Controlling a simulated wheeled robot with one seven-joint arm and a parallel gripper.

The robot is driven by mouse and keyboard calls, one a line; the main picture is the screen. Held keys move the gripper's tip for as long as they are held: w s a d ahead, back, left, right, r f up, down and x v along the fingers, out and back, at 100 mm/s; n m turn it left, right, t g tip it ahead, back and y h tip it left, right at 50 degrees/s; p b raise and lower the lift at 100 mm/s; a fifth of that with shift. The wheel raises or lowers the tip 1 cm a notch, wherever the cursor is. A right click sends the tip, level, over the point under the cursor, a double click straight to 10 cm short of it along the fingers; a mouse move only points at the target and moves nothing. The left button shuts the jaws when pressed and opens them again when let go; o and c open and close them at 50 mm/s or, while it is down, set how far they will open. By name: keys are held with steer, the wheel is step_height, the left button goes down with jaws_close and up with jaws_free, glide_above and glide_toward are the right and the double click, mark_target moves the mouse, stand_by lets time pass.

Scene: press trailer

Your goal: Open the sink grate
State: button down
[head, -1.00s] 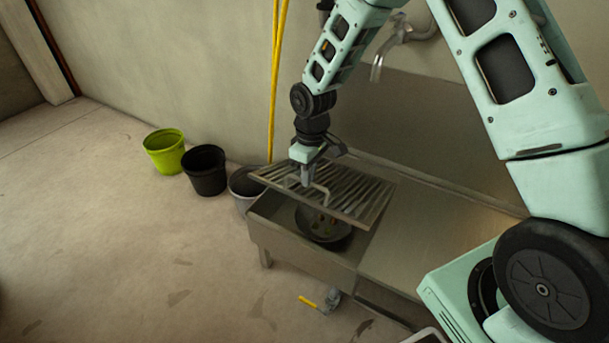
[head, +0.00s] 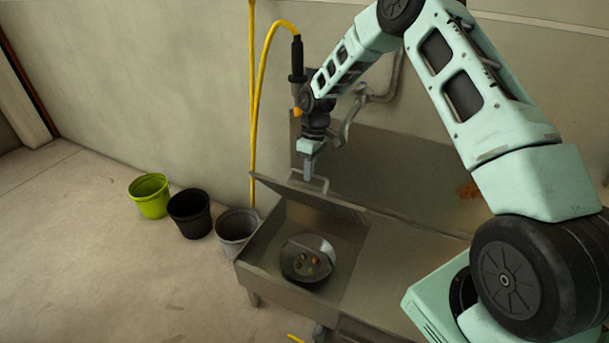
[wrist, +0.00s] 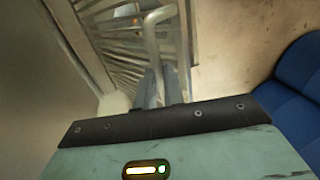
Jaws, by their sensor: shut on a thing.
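The sink grate (head: 335,205) is tilted up steeply over the back part of the metal sink basin (head: 262,240), so the basin below is uncovered. Its bent handle (head: 322,182) stands out from its front. My gripper (head: 309,176) is shut on the handle, above the basin. In the wrist view the gripper fingers (wrist: 158,88) close on the handle (wrist: 151,40), with the slatted grate (wrist: 110,30) beside it. A dark pan (head: 307,262) with small bits in it lies on the basin floor.
Green (head: 149,196), black (head: 190,213) and grey (head: 237,231) buckets stand on the floor left of the sink. A faucet (head: 352,115) and a yellow hose (head: 255,110) are at the wall behind. A flat metal counter (head: 400,265) lies right of the basin.

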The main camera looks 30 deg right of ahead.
steer(key=shift+w+d+f, duration=0.15)
steer(key=shift+d+f, duration=0.05)
steer(key=shift+d, duration=0.45)
steer(key=c, duration=1.5)
jaws_free()
steer(key=shift+a+r, duration=0.1)
steer(key=shift+a, duration=0.05)
steer(key=shift+r, duration=0.15)
steer(key=d+r, duration=0.1)
steer(key=r, duration=0.4)
steer(key=w+r+p, duration=0.1)
steer(key=r, duration=0.5)
steer(key=w+d+r+p, duration=0.1)
steer(key=r, duration=0.4)
steer(key=shift+d+r, duration=0.35)
steer(key=shift+r, duration=0.05)
